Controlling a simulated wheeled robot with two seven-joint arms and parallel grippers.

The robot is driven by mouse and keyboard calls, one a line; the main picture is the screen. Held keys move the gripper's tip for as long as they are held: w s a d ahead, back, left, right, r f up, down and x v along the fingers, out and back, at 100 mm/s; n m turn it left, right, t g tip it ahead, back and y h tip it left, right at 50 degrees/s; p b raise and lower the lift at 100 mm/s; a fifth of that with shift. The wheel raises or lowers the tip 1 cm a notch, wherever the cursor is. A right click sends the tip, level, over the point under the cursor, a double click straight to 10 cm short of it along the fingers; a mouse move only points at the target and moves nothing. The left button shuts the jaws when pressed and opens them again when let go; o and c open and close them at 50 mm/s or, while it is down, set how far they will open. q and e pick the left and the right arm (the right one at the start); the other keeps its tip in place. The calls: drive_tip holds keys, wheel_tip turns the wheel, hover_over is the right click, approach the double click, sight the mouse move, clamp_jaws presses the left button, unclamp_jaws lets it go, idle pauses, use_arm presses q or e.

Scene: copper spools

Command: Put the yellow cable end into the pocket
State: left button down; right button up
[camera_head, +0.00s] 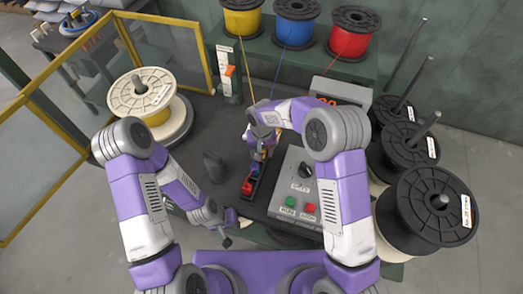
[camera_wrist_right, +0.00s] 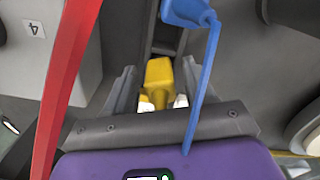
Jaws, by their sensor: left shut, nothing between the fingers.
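In the right wrist view the yellow cable end (camera_wrist_right: 159,78) sits between the pale fingertips of my right gripper (camera_wrist_right: 162,102), which is shut on it. In the head view my right gripper (camera_head: 262,150) is over the dark rack on the table and hides most of the yellow end. A narrow dark pocket strip (camera_wrist_right: 166,38) shows just beyond the yellow end; whether they touch I cannot tell. A blue cable end (camera_wrist_right: 187,10) and a red one (camera_head: 248,187) are at the rack. My left gripper (camera_head: 228,241) is shut and empty near the table's front edge.
Yellow (camera_head: 242,20), blue (camera_head: 296,33) and red (camera_head: 353,36) spools stand at the back. A control box (camera_head: 297,187) is right of the rack. The blue cable (camera_wrist_right: 205,80) and red cable (camera_wrist_right: 66,70) cross near my right gripper. A white spool (camera_head: 142,92) stands left.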

use_arm(q)
drive_tip(key=shift+s+f, duration=0.1)
drive_tip(key=shift+f, duration=0.05)
use_arm(e)
drive_tip(key=shift+o, duration=0.5)
